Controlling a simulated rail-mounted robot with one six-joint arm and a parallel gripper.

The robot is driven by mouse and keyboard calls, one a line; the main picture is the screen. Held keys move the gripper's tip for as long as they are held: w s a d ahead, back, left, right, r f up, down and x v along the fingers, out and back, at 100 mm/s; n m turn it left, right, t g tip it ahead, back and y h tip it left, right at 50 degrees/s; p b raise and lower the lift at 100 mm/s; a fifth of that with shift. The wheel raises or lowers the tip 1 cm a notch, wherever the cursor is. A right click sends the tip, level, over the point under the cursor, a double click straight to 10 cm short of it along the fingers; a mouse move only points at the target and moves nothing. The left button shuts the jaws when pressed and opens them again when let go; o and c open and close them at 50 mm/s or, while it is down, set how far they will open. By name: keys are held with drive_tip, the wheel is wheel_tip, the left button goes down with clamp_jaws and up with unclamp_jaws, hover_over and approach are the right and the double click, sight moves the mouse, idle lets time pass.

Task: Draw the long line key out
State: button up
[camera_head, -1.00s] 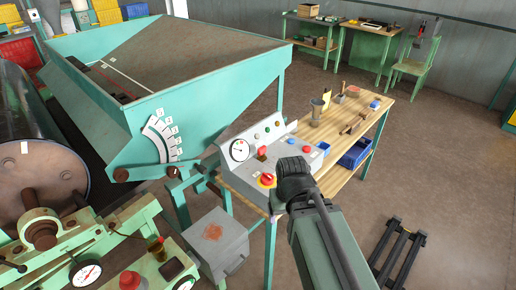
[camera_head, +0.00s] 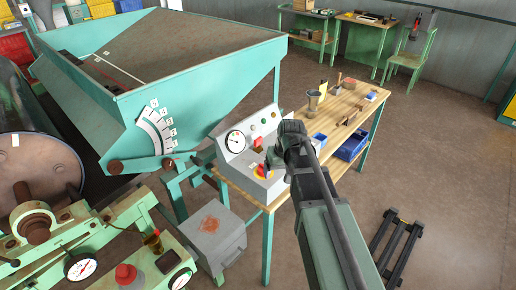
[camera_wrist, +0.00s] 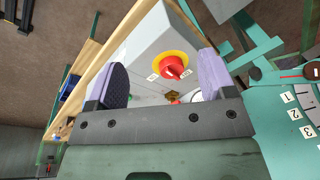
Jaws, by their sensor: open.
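The grey control console (camera_head: 236,165) stands on the left end of the wooden bench, with a dial gauge, coloured lamps and buttons. A red rotary knob on a yellow disc (camera_head: 262,171) sits low on its face; it also shows in the wrist view (camera_wrist: 172,66) with small white labels beside it. My gripper (camera_head: 273,160) is over the console's right part, close to this knob. In the wrist view my gripper (camera_wrist: 162,82) is open, its two purple-grey pads on either side of the knob and apart from it. I cannot clearly make out a long key.
The bench top (camera_head: 343,118) holds a metal cup (camera_head: 313,100) and small tools. The teal hopper (camera_head: 200,95) stands left of the console. A grey box (camera_head: 216,240) is below.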

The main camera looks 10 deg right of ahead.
drive_tip(key=w+d+n+t+y, duration=0.1)
drive_tip(key=w+d+n+t, duration=0.1)
drive_tip(key=w, duration=1.2)
drive_tip(key=n+t+y, duration=0.2)
drive_tip(key=n, duration=0.3)
approach(259, 139)
drive_tip(key=f, duration=0.1)
drive_tip(key=b+x, duration=0.2)
drive_tip(key=x, duration=0.1)
drive_tip(key=b+x, duration=0.3)
drive_tip(key=shift+w+a+f, duration=0.15)
drive_tip(key=shift+w+a, duration=0.05)
drive_tip(key=shift+w, duration=0.2)
drive_tip(key=b+x, duration=0.4)
drive_tip(key=x, duration=0.1)
drive_tip(key=shift+d+b, duration=0.1)
drive_tip(key=shift+b, duration=0.2)
drive_tip(key=shift+w+f, duration=0.1)
drive_tip(key=shift+r, duration=0.2)
drive_tip(key=c, duration=1)
